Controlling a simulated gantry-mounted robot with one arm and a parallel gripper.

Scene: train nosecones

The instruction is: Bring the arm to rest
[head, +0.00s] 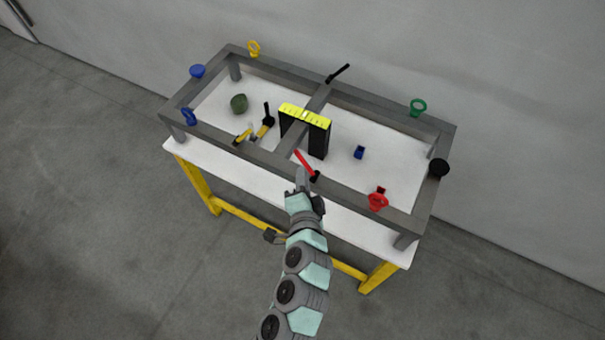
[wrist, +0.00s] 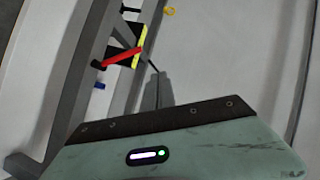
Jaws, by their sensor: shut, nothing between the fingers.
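My gripper (head: 301,176) is at the front middle of the grey frame (head: 345,176) in the head view, with the arm reaching up from the bottom edge. Its fingers are together and hold nothing. A red-handled tool with a black end (head: 305,163) shows just beyond the fingertips; I cannot tell the height gap between them. In the wrist view the closed fingers (wrist: 156,88) point up the picture, right of the red tool (wrist: 122,57) and the frame.
A white table with yellow legs (head: 200,190) carries the frame. A yellow-topped black block (head: 305,116) stands mid-frame. Blue (head: 198,71), yellow (head: 254,48), green (head: 418,107), red (head: 377,201) and black (head: 439,168) pieces sit around the rim. Floor at left is clear.

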